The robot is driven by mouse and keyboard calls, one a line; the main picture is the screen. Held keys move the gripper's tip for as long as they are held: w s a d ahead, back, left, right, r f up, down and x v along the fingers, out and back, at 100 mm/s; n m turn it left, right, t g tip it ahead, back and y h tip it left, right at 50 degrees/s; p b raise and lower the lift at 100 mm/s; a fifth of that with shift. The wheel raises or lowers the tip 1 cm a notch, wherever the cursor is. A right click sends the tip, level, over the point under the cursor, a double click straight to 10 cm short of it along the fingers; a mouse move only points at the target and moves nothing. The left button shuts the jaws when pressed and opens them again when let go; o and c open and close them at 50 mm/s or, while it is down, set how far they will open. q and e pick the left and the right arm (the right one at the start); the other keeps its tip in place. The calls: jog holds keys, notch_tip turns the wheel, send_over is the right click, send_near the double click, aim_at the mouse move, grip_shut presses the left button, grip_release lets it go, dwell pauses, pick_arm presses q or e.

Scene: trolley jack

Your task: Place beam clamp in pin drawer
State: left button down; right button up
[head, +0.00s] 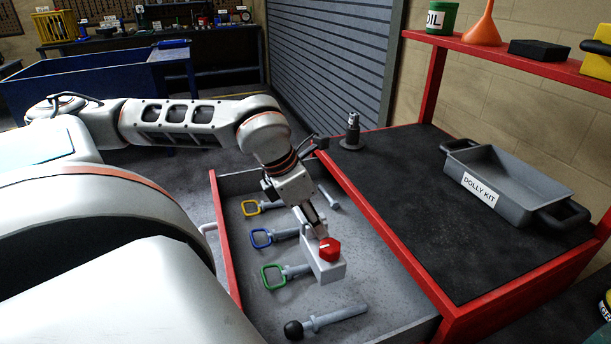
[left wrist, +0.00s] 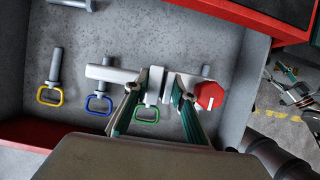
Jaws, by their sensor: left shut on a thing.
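The pin drawer (head: 221,238) is pulled out, with a grey floor and a red front edge; its floor also fills much of the left wrist view (left wrist: 215,30). The beam clamp (head: 328,270) is a light grey bar with a red hexagonal knob. In the left wrist view the clamp (left wrist: 105,73) lies crosswise, its knob at the right end. My left gripper (head: 318,236) points down over the drawer and is shut on the clamp's middle, its fingers (left wrist: 160,97) on either side. I cannot tell whether the clamp touches the drawer floor.
Pins with yellow (head: 250,208), blue (head: 261,238) and green (head: 273,276) handles lie in the drawer. A black-knobbed pin (head: 325,320) lies at the near end. The dark bench top right of the drawer holds a DOLLY KIT tray (head: 515,180) and a small dark object (head: 352,132).

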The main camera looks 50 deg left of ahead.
pick_arm(q)
jog(key=shift+s+d, duration=0.25)
jog(key=shift+d, duration=0.35)
jog(key=shift+w+d+f, duration=0.15)
jog(key=shift+f, duration=0.05)
jog(key=shift+w+d+f+p, duration=0.45)
jog(key=shift+w+d+f, duration=0.65)
jog(key=shift+w, duration=1)
jog(key=shift+w+d+f+p, duration=0.5)
jog(key=shift+w+f, duration=0.95)
jog(key=shift+w, duration=0.6)
jog(key=shift+w+d+f+p, duration=0.35)
jog(key=shift+w+d+f, duration=0.75)
jog(key=shift+w, duration=1)
jog(key=shift+a+f, duration=0.25)
jog(key=c, duration=2)
grip_release()
jog(key=shift+s+f, duration=0.1)
jog(key=shift+f, duration=0.15)
jog(key=o, duration=0.3)
